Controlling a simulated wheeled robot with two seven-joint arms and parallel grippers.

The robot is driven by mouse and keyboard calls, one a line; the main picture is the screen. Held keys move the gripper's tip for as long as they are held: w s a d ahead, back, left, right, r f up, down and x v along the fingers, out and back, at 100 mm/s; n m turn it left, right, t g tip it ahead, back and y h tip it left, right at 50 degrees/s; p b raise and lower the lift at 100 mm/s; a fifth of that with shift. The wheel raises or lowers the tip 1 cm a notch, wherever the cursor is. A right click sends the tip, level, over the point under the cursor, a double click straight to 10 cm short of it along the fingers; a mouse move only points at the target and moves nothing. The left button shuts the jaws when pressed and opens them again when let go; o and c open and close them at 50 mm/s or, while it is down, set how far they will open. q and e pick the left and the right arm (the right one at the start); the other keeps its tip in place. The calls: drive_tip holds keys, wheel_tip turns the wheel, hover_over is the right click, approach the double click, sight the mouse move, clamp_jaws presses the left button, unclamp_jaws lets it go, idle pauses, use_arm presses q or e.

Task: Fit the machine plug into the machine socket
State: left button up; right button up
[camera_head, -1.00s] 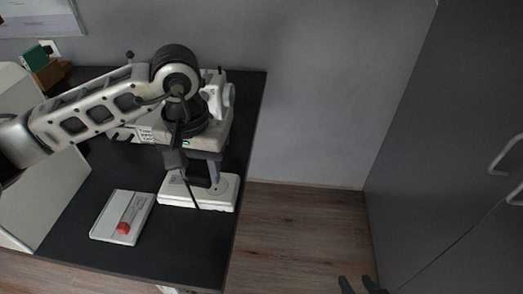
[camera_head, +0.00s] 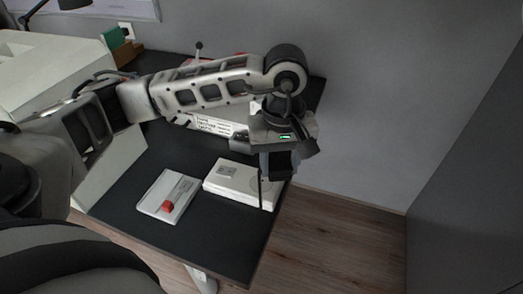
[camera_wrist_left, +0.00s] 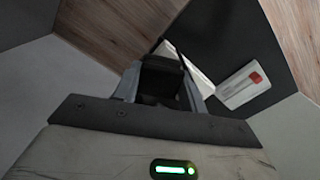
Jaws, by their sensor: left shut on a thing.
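My left gripper (camera_head: 275,172) points down over the right edge of the black desk, beside the white machine base (camera_head: 222,188). It is shut on a dark thing, probably the machine plug (camera_wrist_left: 160,80), which shows between the fingers in the left wrist view. A thin dark cord-like piece (camera_head: 261,192) hangs below the gripper in the head view. The white machine's body (camera_head: 212,125) is mostly hidden behind my left arm. I cannot make out the machine socket; the gripper and arm cover that side. My right gripper is not in view.
A white flat box (camera_head: 155,205) with a red piece (camera_head: 168,206) lies on the black desk (camera_head: 205,232), left of the base. A green and brown object (camera_head: 117,42) stands at the back left. The floor (camera_head: 330,240) to the right is clear.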

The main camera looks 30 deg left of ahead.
use_arm(q)
drive_tip(key=n, duration=0.2)
drive_tip(key=a+n, duration=0.1)
drive_tip(key=n, duration=0.3)
drive_tip(key=shift+w+a+f+n, duration=0.15)
drive_tip(key=shift+w+f+n, duration=0.15)
drive_tip(key=shift+n, duration=0.1)
drive_tip(key=n, duration=0.3)
drive_tip(key=shift+w+a+n, duration=0.15)
drive_tip(key=shift+a+n, duration=0.15)
drive_tip(key=a+n, duration=0.1)
drive_tip(key=n, duration=0.5)
drive_tip(key=w+a+f+n+p, duration=0.1)
drive_tip(key=n, duration=0.6)
drive_tip(key=a+n, duration=0.2)
drive_tip(key=n, duration=0.5)
drive_tip(key=shift+w+f, duration=0.15)
drive_tip(key=shift+f, duration=0.25)
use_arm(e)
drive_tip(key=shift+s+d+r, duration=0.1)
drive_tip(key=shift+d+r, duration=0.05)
use_arm(q)
drive_tip(key=shift+f+b, duration=0.6)
drive_tip(key=shift+f, duration=0.5)
drive_tip(key=shift+f+b, duration=1.3)
drive_tip(key=shift+f, duration=0.55)
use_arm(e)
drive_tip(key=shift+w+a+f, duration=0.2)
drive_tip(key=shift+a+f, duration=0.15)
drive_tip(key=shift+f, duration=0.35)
